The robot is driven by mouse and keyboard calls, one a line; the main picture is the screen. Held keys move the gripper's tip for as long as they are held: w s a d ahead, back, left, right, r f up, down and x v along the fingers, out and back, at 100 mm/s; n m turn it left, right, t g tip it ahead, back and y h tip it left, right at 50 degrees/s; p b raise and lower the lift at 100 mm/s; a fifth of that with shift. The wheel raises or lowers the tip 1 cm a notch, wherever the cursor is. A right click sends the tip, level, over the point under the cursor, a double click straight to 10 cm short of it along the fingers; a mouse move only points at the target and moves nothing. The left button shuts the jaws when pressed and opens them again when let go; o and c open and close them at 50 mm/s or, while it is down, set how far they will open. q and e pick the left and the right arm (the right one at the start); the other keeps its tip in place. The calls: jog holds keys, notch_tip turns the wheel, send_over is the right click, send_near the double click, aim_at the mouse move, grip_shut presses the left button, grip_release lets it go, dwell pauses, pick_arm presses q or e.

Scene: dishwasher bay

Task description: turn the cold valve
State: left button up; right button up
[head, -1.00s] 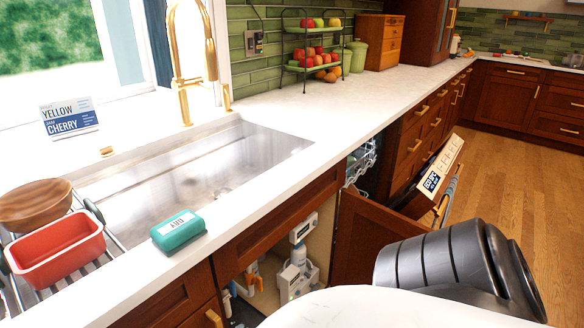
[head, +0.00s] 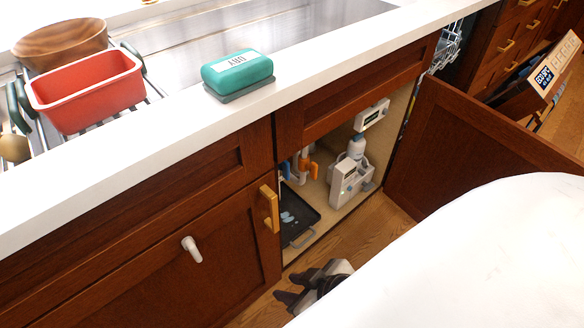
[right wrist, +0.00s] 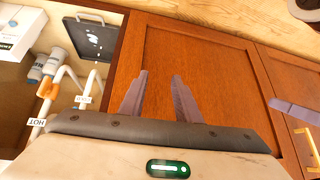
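In the head view, a small blue part (head: 286,169), perhaps the cold valve, shows beside white pipes in the open cabinet under the sink. Orange parts (head: 304,168) sit just right of it. In the right wrist view, an orange handle (right wrist: 47,90) is on a pipe with a HOT label (right wrist: 38,122). A second pipe has a label (right wrist: 83,99) too small to read. My right gripper (head: 283,287) is low, outside the cabinet. In the right wrist view its fingers (right wrist: 161,75) are apart and empty before a closed wooden door. My left gripper is out of view.
A black tray (head: 298,215) lies on the cabinet floor, with a grey-white caddy (head: 350,182) and bottle to its right. An open cabinet door (head: 470,150) stands to the right. A closed door (head: 150,255) is at left.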

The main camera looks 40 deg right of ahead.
jog(key=d+g+h, duration=0.1)
jog(key=d, duration=0.3)
jog(key=m+t, duration=0.1)
jog(key=t, duration=1.1)
send_near(289, 168)
jog(key=w+b, duration=0.1)
jog(key=w, duration=0.3)
jog(key=w+b, duration=0.2)
jog(key=w, duration=0.2)
jog(key=shift+w+a, duration=0.2)
jog(key=shift+w, duration=0.35)
grip_shut()
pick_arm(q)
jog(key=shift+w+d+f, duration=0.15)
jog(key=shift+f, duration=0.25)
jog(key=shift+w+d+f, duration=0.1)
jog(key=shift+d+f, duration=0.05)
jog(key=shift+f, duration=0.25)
